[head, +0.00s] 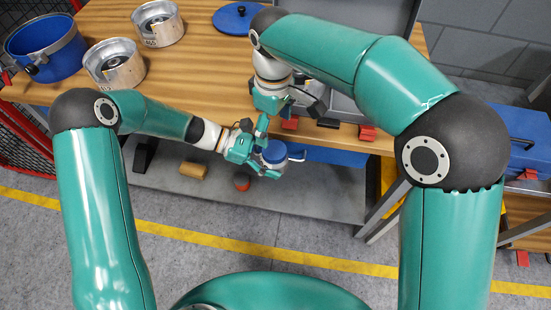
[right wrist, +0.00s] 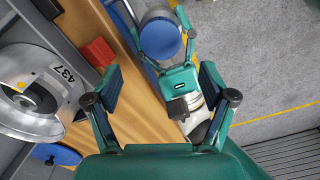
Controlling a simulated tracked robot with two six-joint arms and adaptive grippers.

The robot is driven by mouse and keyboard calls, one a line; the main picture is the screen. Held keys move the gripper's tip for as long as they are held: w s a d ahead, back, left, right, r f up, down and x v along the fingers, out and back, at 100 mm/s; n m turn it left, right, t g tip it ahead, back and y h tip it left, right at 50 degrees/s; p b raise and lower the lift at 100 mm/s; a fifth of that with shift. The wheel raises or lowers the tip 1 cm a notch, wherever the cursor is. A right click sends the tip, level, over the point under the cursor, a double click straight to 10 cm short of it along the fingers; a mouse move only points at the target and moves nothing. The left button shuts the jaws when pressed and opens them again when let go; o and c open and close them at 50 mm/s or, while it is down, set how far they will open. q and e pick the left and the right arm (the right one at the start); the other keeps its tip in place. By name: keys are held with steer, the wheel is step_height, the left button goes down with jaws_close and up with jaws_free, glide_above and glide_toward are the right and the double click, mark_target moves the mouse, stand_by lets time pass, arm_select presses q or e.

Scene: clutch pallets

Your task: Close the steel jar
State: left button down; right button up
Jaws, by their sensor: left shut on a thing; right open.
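The steel jar (head: 274,164) has a blue round top (head: 274,151) and is held out in front of the table's front edge. In the right wrist view the blue top (right wrist: 160,38) covers one end of the steel body (right wrist: 158,15); I cannot tell whether it is a fully seated lid. My left gripper (head: 266,160) is shut on the jar, and it also shows in the right wrist view (right wrist: 178,72). My right gripper (right wrist: 160,88) is open and empty, above and beside the left one; in the head view it is near the table edge (head: 266,118).
On the table (head: 200,76) are a blue pot (head: 45,48), two steel housings (head: 113,65) (head: 158,22) and a blue disc (head: 236,20). Red blocks (right wrist: 98,52) line the front edge beside a grey tray (head: 345,106). A 437-marked steel part (right wrist: 45,95) is near my right gripper.

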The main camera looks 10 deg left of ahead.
mark_target(274, 149)
steer(key=shift+f, duration=0.1)
steer(key=shift+f, duration=3.9)
steer(key=c, duration=1.2)
steer(key=shift+m, duration=0.8)
steer(key=o, duration=1.3)
steer(key=shift+r, duration=0.15)
